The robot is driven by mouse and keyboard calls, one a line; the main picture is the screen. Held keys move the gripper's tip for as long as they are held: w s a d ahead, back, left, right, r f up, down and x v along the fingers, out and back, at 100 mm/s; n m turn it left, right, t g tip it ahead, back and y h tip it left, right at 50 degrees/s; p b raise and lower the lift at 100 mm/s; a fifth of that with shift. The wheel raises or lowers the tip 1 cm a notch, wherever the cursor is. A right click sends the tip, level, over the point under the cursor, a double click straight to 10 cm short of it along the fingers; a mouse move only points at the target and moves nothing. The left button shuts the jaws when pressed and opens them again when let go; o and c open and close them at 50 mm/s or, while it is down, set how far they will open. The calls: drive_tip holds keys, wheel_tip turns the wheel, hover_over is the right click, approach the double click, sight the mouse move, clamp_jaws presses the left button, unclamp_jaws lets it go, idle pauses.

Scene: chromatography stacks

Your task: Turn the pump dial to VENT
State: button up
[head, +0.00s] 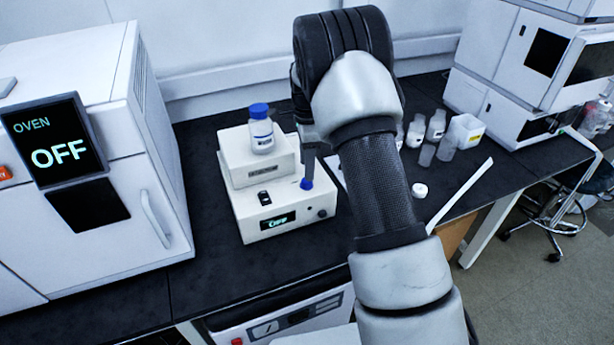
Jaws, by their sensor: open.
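A white boxy instrument (246,222) stands on the black bench at centre-left, with a small lit display (278,221) whose word I cannot read surely. A small dark round knob (322,213) sits at the right of its front face. A small blue piece (306,184) shows on its top right; I cannot tell whether it is a dial or a cap. My gripper (308,165) points down just above this blue piece, mostly hidden by my arm. It is open; contact cannot be made out. No VENT marking is readable.
A blue-capped bottle (261,130) stands on the instrument's raised rear part. A white oven (95,225) reading OFF stands at left. Several small bottles (436,126) and a white cap (419,190) are right of my arm. White equipment (505,70) fills the back right. The front bench is clear.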

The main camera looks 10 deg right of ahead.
sight(307, 183)
wheel_tip(307, 183, down, 5)
drive_tip(key=shift+f, duration=0.1)
idle(0.3)
drive_tip(key=c, duration=1.1)
drive_tip(key=shift+o, duration=0.2)
